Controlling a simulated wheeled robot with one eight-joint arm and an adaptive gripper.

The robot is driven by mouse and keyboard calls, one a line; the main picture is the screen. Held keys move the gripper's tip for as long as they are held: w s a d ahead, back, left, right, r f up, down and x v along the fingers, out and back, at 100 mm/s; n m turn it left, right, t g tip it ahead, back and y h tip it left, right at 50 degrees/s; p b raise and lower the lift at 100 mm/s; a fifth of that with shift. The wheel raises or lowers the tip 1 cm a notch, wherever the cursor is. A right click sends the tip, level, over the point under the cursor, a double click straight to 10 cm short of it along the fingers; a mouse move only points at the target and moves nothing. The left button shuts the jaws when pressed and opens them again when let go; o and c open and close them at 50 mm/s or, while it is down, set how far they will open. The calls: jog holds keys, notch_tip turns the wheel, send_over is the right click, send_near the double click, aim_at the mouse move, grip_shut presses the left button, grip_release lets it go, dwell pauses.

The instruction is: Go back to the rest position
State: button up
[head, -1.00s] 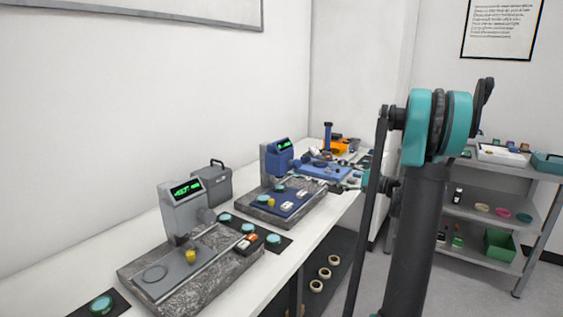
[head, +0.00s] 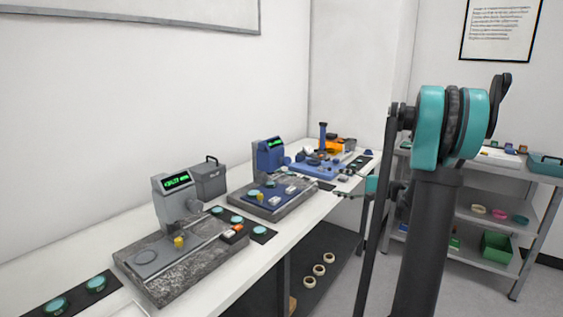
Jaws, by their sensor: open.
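My gripper (head: 342,194) shows small beside the front edge of the bench, to the left of my arm's upright column. It is open, and I see nothing held in it. Its fingers are thin and dark, and a teal arm joint sits just behind them. My column and front links hide part of the forearm. The long white bench (head: 262,262) runs along the left wall. No rest mark or stand for the arm is visible.
A grey gauge (head: 177,198) on a granite plate stands nearest, with a blue gauge (head: 269,157) behind it. Teal-topped discs (head: 96,284) lie on dark mats. An orange device (head: 337,147) is at the far end. A grey shelf (head: 485,215) stands right. Rings (head: 319,270) lie below the bench.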

jog(key=s+a+f+n+g+h, duration=0.25)
jog(key=s+a+f, duration=0.25)
jog(key=s, duration=0.3)
jog(key=s+a+f+n+g+h, duration=0.2)
jog(key=s+a+f+h, duration=0.3)
jog(key=s, duration=0.4)
jog(key=s+d+f+n+h, duration=0.2)
jog(key=s+f, duration=0.3)
jog(key=s, duration=0.3)
jog(key=s+d+f+n+h, duration=0.3)
jog(key=s+d+f+h, duration=0.1)
jog(key=s, duration=0.4)
jog(key=shift+s+d+f+g, duration=0.25)
jog(key=shift+d+f+g, duration=0.15)
jog(key=shift+d, duration=0.25)
